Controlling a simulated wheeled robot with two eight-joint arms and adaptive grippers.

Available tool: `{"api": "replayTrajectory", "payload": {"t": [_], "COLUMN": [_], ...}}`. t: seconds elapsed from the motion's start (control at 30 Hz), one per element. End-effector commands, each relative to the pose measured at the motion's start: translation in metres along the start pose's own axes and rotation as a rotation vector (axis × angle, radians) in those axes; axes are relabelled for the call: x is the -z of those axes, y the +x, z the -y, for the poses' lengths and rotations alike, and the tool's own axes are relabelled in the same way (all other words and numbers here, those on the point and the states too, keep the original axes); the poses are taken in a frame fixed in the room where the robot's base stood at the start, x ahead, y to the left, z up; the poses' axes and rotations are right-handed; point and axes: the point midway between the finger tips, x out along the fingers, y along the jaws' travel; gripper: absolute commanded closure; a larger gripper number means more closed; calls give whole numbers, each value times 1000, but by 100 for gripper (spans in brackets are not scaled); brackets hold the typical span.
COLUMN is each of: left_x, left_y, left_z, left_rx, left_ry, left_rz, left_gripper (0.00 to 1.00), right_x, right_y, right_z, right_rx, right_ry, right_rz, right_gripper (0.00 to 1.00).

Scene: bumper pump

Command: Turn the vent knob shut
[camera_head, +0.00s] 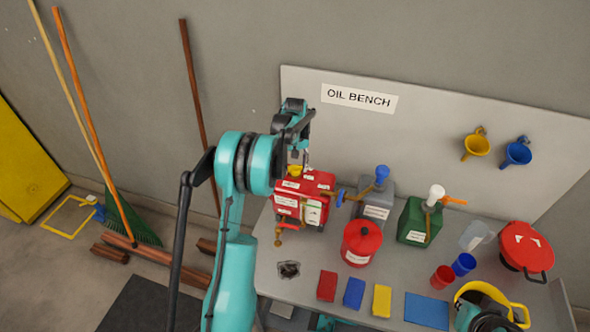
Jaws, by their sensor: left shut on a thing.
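A red can (286,200) with white labels stands at the back left of the bench, with a brass tap low on its front left. A small yellow knob (294,171), which I take as the vent knob, sits on its top. My left gripper (298,160) points down over the can's top and is shut on the knob. The fingers and arm partly hide the knob, so its turn angle cannot be read.
A grey can (375,200), a green can (415,222) and a round red can (361,243) stand close on the right. Red, blue and yellow blocks lie along the front of the bench (270,270). A backboard (430,130) rises behind.

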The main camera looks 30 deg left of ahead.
Motion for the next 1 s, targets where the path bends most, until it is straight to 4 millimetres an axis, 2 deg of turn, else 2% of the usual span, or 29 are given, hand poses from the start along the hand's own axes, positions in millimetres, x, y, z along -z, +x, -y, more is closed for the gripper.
{"api": "replayTrajectory", "payload": {"t": [0.5, 1.0], "left_x": [0, 0], "left_y": [1, 0], "left_z": [0, 0], "left_rx": [0, 0], "left_ry": [404, 530], "left_rz": [-1, -1], "left_gripper": [80, 80], "right_x": [-12, -15], "right_y": [17, 20], "right_z": [0, 0], "right_rx": [0, 0], "right_ry": [0, 0], "right_rz": [0, 0], "right_gripper": [100, 100]}}
